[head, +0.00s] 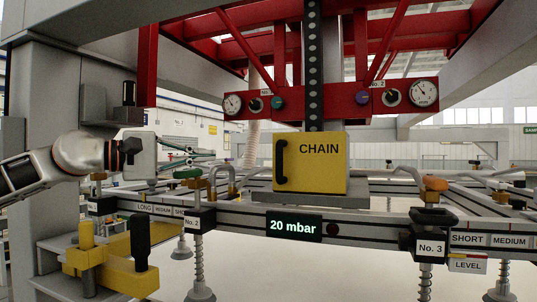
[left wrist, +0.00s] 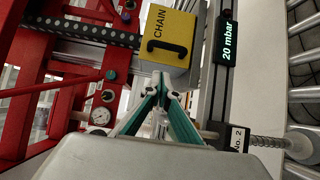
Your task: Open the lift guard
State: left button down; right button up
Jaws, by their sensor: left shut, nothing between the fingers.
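A yellow box marked CHAIN (head: 318,172) stands upright on the beam at the foot of the dark perforated lift column (head: 313,70). It looks like the lift guard. Its front face looks closed, with a black upright handle (head: 281,162) on the left side. In the left wrist view the yellow box (left wrist: 178,35) and its black handle (left wrist: 166,47) lie beyond the fingertips. My left gripper (head: 213,156) is shut and empty, left of the box and apart from it. Its green-sided fingers meet in the left wrist view (left wrist: 162,75). My right gripper is in neither view.
A red panel with gauges (head: 330,103) hangs behind the box. A 20 mbar display (head: 294,225) is on the front rail below it. Suction cups on springs (head: 198,270), bent pipes and a yellow clamp-like fixture (head: 110,264) crowd the lower area.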

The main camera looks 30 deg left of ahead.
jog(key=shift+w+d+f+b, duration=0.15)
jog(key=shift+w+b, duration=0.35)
jog(key=shift+b, duration=0.05)
pick_arm(q)
jog(key=x, duration=1.7)
jog(key=shift+w, duration=0.3)
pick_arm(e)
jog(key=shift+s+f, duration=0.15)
pick_arm(q)
jog(key=shift+d, duration=0.15)
jog(key=shift+f, duration=0.1)
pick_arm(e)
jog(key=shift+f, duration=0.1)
